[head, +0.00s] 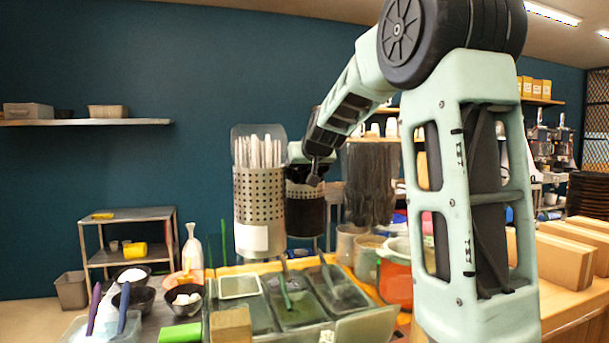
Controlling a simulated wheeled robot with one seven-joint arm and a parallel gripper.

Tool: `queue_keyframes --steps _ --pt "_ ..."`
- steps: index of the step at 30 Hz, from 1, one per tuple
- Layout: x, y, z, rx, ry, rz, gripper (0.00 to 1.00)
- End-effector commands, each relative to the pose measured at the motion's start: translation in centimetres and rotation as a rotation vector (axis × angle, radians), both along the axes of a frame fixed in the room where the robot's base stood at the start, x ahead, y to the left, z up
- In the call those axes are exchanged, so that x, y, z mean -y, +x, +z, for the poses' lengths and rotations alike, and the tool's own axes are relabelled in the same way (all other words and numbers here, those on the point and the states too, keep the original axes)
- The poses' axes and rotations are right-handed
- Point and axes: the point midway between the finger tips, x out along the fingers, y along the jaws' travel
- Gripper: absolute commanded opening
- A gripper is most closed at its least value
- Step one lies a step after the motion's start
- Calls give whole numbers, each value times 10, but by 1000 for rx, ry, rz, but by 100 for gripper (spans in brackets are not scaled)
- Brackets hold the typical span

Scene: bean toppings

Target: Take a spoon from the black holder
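The black holder (305,214) is a dark perforated cylinder just right of the taller silver holder. My arm reaches in from the right and bends down over the black holder. My gripper (313,178) is at or just above its rim. Dark shapes at the rim blend with the gripper, so I cannot tell spoon handles from fingers. I cannot see whether the fingers are open or shut, or whether they touch a spoon. The inside of the holder is hidden.
The silver perforated holder (259,205) with several pale utensils stands close on the left. Metal topping trays (300,300) with ladles sit in front. A red pot (397,280) and jars stand right. A dark ribbed container (369,180) is right of the black holder.

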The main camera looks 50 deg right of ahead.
Motion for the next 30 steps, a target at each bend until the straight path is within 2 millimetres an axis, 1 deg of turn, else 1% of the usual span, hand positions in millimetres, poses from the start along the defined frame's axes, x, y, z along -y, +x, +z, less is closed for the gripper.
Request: queue_keyframes --steps 3,5,6,8,9,16,20,25,30 --pt "0 0 1 0 0 0 64" --pt "0 0 1 0 0 0 47" --pt "0 0 1 0 0 0 36" --pt "0 0 1 0 0 0 19" --pt "0 0 1 0 0 0 16" --pt "0 0 1 0 0 0 16" --pt "0 0 4 1 0 1 16" --pt "-1 0 20 2 0 2 16" --pt "0 0 47 4 -3 2 16"
